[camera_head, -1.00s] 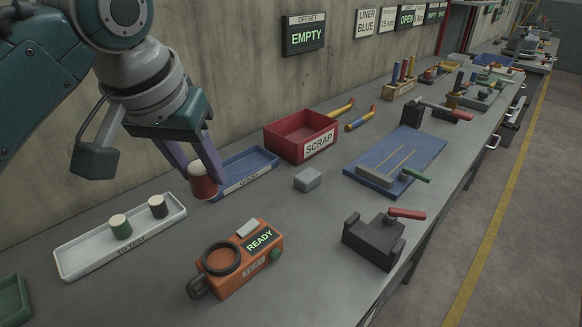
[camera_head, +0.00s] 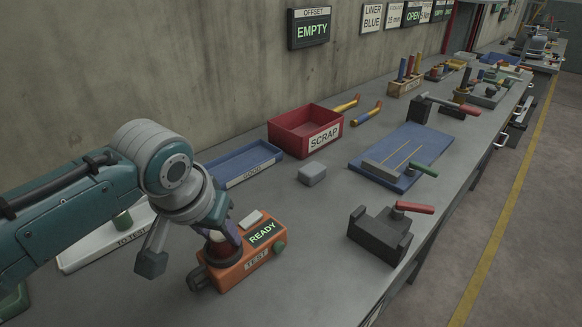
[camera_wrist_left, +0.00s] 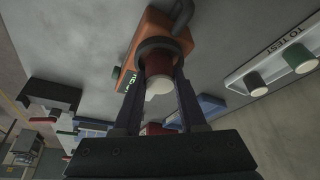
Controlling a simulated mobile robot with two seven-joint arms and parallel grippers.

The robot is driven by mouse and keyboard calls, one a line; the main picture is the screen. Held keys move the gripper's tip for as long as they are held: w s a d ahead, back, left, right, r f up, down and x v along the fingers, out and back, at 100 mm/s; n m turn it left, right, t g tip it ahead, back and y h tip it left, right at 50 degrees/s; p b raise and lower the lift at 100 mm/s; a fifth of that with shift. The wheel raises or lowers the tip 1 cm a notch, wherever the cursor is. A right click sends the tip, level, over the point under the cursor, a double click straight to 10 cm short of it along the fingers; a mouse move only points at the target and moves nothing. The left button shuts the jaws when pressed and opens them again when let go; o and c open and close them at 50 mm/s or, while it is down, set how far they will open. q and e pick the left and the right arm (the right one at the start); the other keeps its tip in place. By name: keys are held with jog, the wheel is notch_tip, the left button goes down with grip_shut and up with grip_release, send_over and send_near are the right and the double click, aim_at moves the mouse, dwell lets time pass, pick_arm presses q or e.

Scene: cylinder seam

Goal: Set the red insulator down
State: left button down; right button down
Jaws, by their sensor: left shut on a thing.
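My left gripper (camera_head: 226,236) is over the orange test box (camera_head: 262,256), shut on the red insulator. In the left wrist view, the red insulator (camera_wrist_left: 159,70) is between the two fingers (camera_wrist_left: 160,92), its pale end towards the camera. It lines up with the dark ring of the test box (camera_wrist_left: 172,27). I cannot tell whether it rests in the ring or is just above it. In the head view the arm and fingers hide most of the insulator. The box's display reads READY. My right gripper is not in view.
The white TO TEST tray (camera_head: 80,262) is partly behind my left arm, with a green cylinder (camera_head: 122,221). The blue tray (camera_head: 235,170), red SCRAP bin (camera_head: 290,132), grey block (camera_head: 312,174) and dark vise (camera_head: 380,236) stand around. Bench between the test box and vise is clear.

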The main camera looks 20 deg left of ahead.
pick_arm(q)
jog(key=shift+f, duration=0.15)
jog(key=shift+c, duration=2.4)
grip_release()
jog(key=shift+s+r, duration=0.1)
jog(key=shift+r, duration=0.45)
jog(key=a+p+v, duration=0.1)
jog(key=p+v, duration=0.2)
jog(key=v, duration=0.7)
jog(key=s+d+m, duration=0.2)
jog(key=s+d, duration=0.1)
jog(key=s, duration=0.5)
jog(key=s+d+r+m+h, duration=0.1)
jog(key=s+d+m, duration=0.1)
jog(key=s, duration=0.7)
jog(key=shift+d+g, duration=0.4)
jog(key=shift+d, duration=0.35)
jog(key=shift+r, duration=0.1)
